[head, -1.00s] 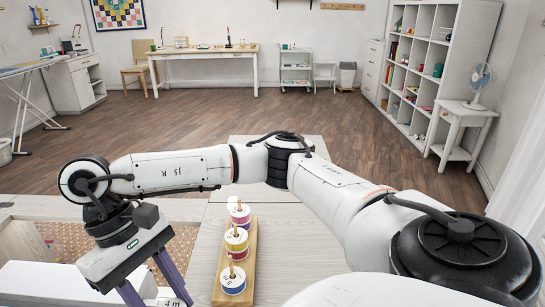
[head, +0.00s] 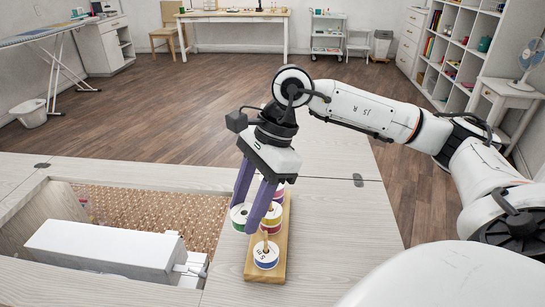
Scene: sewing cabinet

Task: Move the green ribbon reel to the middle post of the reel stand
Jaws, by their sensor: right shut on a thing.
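The green ribbon reel (head: 237,218), white-faced with a green edge, is between the purple fingertips of my right gripper (head: 244,218), which is shut on it. The reel is just left of the wooden reel stand (head: 252,270), apart from its posts; its exact height is unclear. On the stand, a blue reel (head: 266,257) sits at the near post. My right fingers partly hide these and the middle of the stand. My left gripper is out of view.
A white sewing machine (head: 105,250) lies in the cabinet's open recess at left, with a perforated brown panel (head: 160,212) behind it. The pale cabinet top (head: 335,225) is clear right of the stand.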

